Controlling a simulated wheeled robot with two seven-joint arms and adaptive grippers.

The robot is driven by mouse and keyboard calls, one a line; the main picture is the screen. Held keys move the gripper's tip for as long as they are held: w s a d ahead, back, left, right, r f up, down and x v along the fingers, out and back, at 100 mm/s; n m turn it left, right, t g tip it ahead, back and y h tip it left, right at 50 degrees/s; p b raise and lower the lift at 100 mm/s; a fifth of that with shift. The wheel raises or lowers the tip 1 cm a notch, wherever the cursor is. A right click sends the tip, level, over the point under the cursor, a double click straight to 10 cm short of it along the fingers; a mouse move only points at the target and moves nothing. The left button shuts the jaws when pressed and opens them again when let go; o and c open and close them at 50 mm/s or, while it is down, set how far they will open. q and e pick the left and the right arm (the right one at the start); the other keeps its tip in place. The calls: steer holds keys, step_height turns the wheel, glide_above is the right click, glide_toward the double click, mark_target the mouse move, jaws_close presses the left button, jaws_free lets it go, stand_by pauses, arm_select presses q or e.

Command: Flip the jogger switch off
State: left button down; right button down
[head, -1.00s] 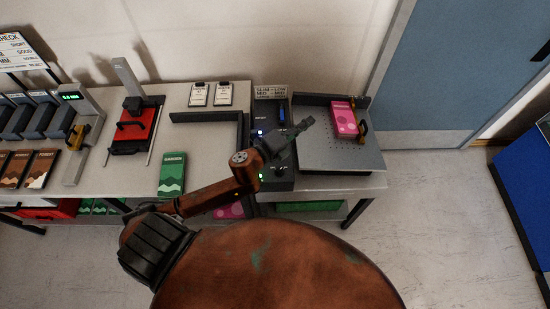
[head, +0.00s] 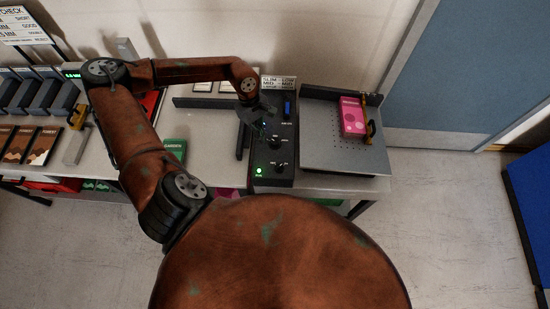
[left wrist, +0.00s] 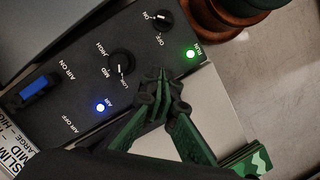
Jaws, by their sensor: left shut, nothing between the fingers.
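The black control panel (head: 265,181) sits between the work table and the grey jogger plate (head: 345,160). Its small ON/OFF knob (left wrist: 163,20) shows at the top of the left wrist view and near the panel's front in the head view (head: 280,168). I cannot tell which label its pointer faces. The green RUN light (left wrist: 190,54) is lit. My left gripper (head: 263,128) is over the panel, shut and empty. In the left wrist view its fingertips (left wrist: 162,76) lie between the speed knob (left wrist: 121,64) and the RUN light, apart from the ON/OFF knob. My right gripper is out of view.
The panel also has a blue air switch (left wrist: 40,90) and a lit blue AIR light (left wrist: 100,107). A pink pack (head: 352,116) stands on the jogger plate. A green pack (head: 174,149) lies on the table, partly behind my left arm.

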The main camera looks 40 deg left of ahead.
mark_target(280, 167)
arm_select(q)
steer(key=p+x, duration=0.1)
steer(key=x, duration=0.8)
steer(key=shift+d+f, duration=0.1)
steer(key=shift+d, duration=0.05)
steer(key=d, duration=0.1)
steer(key=d+p, duration=0.1)
steer(key=d, duration=0.1)
steer(key=shift+s+f, duration=0.3)
steer(key=shift+s, duration=0.05)
steer(key=shift+s+d+f, duration=0.15)
steer(key=shift+s+d, duration=0.05)
steer(key=shift+d, duration=0.3)
